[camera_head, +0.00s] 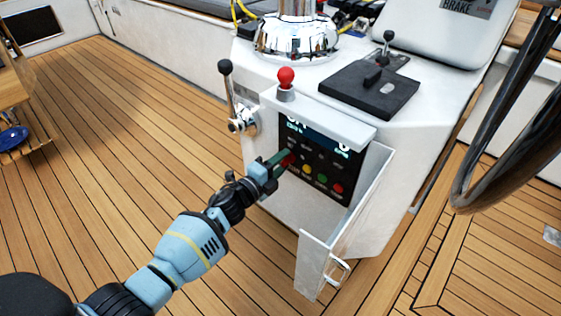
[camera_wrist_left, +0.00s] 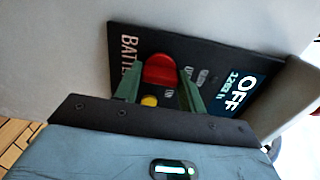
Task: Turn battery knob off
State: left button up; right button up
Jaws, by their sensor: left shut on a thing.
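The red battery knob (camera_wrist_left: 160,69) sits on a dark panel (camera_wrist_left: 122,28) with part of the word "BATTERY" lettered beside it. In the left wrist view my left gripper (camera_wrist_left: 158,82) has its two green fingers on either side of the knob, shut on it. The panel's display (camera_wrist_left: 238,92) reads "OFF" with a smaller line of figures. In the head view the left gripper (camera_head: 281,161) reaches the panel (camera_head: 347,190) in the white console, and its fingers partly hide the knob. My right gripper is not in view.
The panel's hinged door (camera_head: 358,205) stands open at the right with a metal handle. A white ledge (camera_head: 320,118) overhangs the panel. A lever (camera_head: 228,90) and a red-topped lever (camera_head: 286,80) are close by. Black wheel rim (camera_head: 480,150) at right. Wooden deck is open at left.

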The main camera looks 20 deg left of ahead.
pick_arm(q)
jog(key=shift+n, duration=0.3)
dwell(0.4)
jog(key=o, duration=1)
jog(key=shift+s, duration=0.1)
jog(key=p+v, duration=0.2)
jog(key=v, duration=0.5)
jog(key=shift+s+a, duration=0.1)
jog(key=shift+s, duration=0.2)
